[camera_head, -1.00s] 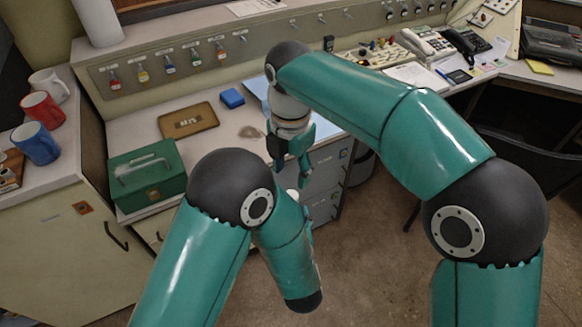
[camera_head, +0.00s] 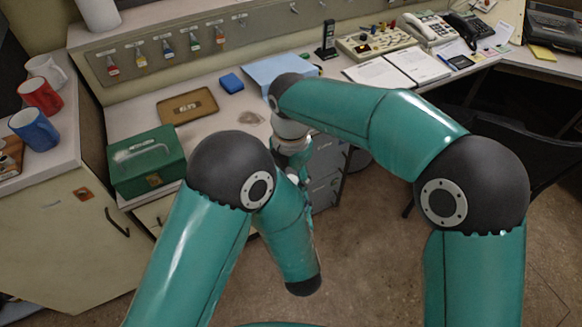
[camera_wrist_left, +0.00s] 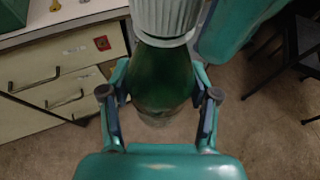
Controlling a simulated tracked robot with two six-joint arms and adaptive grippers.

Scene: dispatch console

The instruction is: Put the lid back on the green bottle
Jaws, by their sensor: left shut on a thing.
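The green bottle (camera_wrist_left: 160,85) stands out dark in the left wrist view, between the two fingers of my left gripper (camera_wrist_left: 160,95), which is shut on it. A white ribbed lid-like piece (camera_wrist_left: 166,16) is at the bottle's upper end in that view. I cannot tell whether it is seated on the neck or held just over it. In the head view my right gripper (camera_head: 292,152) hangs down behind my left arm, its fingertips mostly hidden, so its grip is unclear.
A green cash box (camera_head: 147,165), a brown tray (camera_head: 187,106) and a blue box (camera_head: 231,83) are on the console. Several mugs (camera_head: 36,128) stand at the left. A dark chair (camera_head: 515,165) is at the right. Open floor lies below my arms.

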